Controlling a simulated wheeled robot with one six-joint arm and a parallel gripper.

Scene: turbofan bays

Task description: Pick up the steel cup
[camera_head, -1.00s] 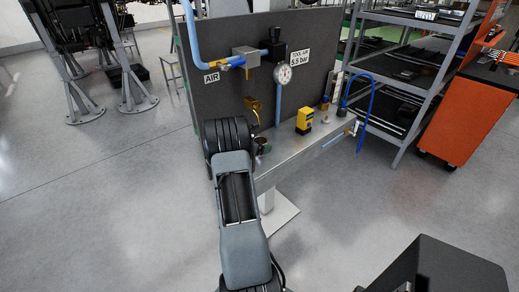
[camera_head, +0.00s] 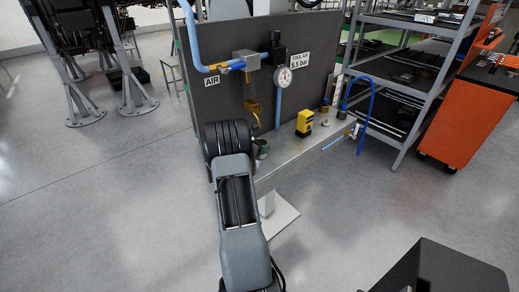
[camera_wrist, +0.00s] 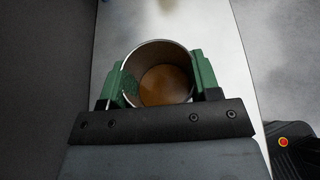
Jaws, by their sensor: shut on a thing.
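The steel cup (camera_wrist: 160,84) is a round, open-topped metal cup with a brownish inside, seen from above in the wrist view. My gripper (camera_wrist: 162,80) has its two green fingers on the left and right of the cup, touching its wall, shut on it. In the head view the cup (camera_head: 262,148) shows small and dark near the left end of the steel shelf, partly hidden behind my arm. I cannot tell whether its base touches the shelf.
The steel shelf (camera_head: 290,154) runs along a dark panel (camera_head: 225,108) with air pipes and a gauge (camera_head: 284,76). A yellow device (camera_head: 304,123) stands right of the cup, with fittings and a blue hose (camera_head: 371,105) beyond. An orange cabinet (camera_head: 462,115) is at right.

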